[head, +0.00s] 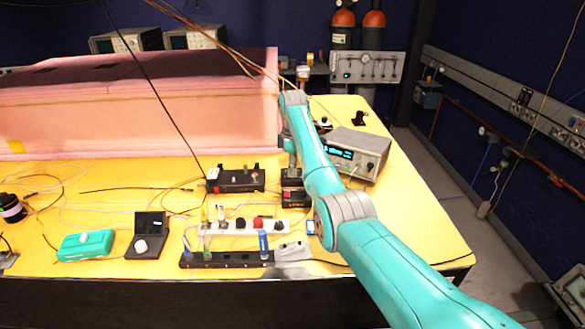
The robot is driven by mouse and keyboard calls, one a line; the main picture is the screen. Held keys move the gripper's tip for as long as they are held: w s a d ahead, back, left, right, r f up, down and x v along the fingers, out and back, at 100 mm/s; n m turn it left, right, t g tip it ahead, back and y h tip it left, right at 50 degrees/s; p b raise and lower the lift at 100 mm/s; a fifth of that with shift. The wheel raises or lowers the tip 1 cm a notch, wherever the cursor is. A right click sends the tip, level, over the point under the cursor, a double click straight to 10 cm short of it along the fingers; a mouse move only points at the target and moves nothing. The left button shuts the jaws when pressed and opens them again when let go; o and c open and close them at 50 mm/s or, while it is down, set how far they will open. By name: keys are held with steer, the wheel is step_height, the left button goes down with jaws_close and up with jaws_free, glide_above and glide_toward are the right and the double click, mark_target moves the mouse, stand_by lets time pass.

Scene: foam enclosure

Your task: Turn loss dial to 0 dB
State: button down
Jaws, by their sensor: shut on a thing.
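My teal arm reaches in from the lower right, and its wrist bends down over the yellow table. My gripper (291,168) points downward just above a small dark box (295,197) with reddish markings on its front. The gripper is shut at the top of this box, where a loss dial would be gripped. The dial itself is hidden by the fingers and is too small to make out, so its setting cannot be read.
A black box with knobs (237,181) stands close left of the gripper. A grey instrument with a lit display (357,153) is close right, partly behind my arm. A white power strip (240,227) and cables lie in front. The pink foam enclosure (140,105) stands behind left.

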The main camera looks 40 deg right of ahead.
steer(key=shift+n, duration=2)
steer(key=c, duration=0.9)
jaws_free()
steer(key=shift+r, duration=3.75)
